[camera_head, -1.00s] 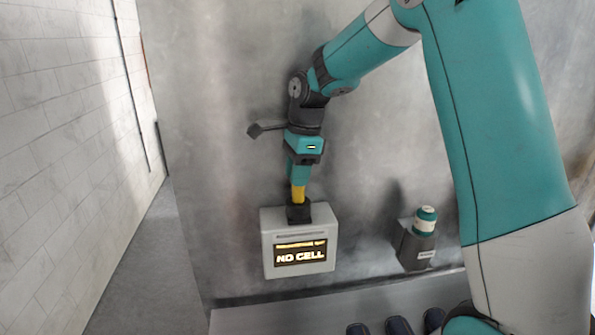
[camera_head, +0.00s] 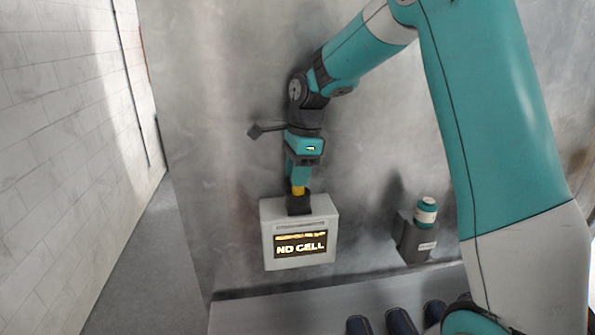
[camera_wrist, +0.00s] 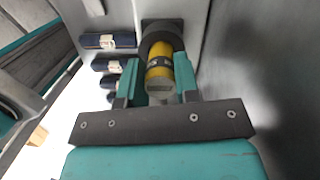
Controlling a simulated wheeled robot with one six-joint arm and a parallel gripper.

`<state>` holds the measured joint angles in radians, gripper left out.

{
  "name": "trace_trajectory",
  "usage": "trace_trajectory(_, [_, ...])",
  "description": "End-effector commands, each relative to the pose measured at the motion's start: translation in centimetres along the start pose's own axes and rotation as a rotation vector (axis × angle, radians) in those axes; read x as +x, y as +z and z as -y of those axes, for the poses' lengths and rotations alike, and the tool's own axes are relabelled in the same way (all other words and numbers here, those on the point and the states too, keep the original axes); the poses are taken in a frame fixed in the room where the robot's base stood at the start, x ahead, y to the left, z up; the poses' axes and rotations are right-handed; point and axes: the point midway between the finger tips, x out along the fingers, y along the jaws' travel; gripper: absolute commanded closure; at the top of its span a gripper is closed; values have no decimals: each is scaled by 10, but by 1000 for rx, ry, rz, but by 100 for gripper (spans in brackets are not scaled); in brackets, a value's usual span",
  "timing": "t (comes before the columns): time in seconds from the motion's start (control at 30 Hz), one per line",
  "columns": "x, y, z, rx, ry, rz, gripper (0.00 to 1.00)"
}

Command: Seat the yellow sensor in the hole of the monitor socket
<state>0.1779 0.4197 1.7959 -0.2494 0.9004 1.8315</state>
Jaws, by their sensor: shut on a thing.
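The yellow sensor (camera_head: 298,190) is upright between the fingers of my gripper (camera_head: 299,180), directly above the dark monitor socket (camera_head: 299,205). My gripper is shut on it. In the wrist view the yellow sensor (camera_wrist: 159,70) sits between the two teal fingers (camera_wrist: 158,82), and its far end meets the dark round socket (camera_wrist: 161,38). Its lower end is hidden in or behind the socket rim; I cannot tell how deep it sits. The socket tops a grey monitor box (camera_head: 329,235) whose screen reads "NO CELL".
A teal and white container (camera_head: 426,212) stands in a grey wall holder (camera_head: 415,245) to the right. Several dark blue cylinders (camera_head: 400,322) are at the lower edge, also in the wrist view (camera_wrist: 108,41). The wall left of the monitor is clear.

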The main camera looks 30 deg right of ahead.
Motion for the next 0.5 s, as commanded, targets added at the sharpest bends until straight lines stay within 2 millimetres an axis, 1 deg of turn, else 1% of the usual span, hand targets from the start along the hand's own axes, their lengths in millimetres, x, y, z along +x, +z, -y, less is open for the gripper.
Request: trace_trajectory(0.5, [14, -2, 0, 0, 1, 0, 97])
